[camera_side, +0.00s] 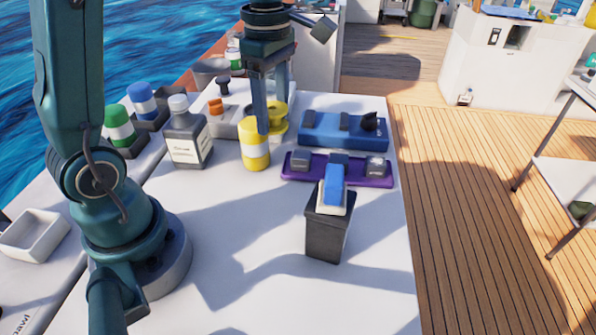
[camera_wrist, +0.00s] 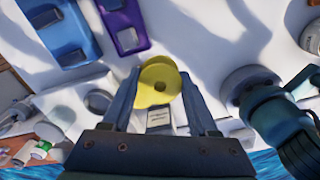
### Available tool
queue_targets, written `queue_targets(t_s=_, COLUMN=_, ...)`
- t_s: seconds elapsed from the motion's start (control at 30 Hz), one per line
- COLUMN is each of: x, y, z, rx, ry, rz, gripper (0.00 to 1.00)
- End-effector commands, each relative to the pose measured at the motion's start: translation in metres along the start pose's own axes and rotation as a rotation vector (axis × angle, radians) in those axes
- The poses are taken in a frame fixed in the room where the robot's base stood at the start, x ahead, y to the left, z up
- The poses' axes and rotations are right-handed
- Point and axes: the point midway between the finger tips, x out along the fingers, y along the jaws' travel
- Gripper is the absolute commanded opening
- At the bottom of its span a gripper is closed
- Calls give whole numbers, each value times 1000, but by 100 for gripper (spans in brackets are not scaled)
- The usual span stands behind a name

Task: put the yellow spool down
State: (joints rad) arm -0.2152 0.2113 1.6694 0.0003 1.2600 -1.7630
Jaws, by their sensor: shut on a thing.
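The yellow spool (camera_side: 279,122) is between the two fingers of my gripper (camera_side: 273,113) in the side view, partly hidden by the near finger. My gripper is shut on it.
A blue tray (camera_side: 325,143) and a purple tray (camera_side: 298,178) lie right of the spool. A dark bottle (camera_side: 187,140), green jar (camera_side: 119,127) and blue-lidded jar (camera_side: 141,98) stand left. A black bin (camera_side: 326,235) stands in front. The worktop's front middle is clear.

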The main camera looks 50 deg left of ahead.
Motion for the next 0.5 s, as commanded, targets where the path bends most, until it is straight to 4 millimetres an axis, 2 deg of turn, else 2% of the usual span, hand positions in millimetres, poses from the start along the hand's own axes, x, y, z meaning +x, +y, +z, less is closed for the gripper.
queue_targets(t_s=0.1, x=16, y=-14, z=-8, rx=-182, ry=1, rz=-2, gripper=5)
queue_targets(t_s=0.2, x=25, y=-25, z=-14, rx=-284, ry=1, rz=-2, gripper=5)
queue_targets(t_s=0.5, x=45, y=-40, z=-22, rx=-380, ry=2, rz=-4, gripper=5)
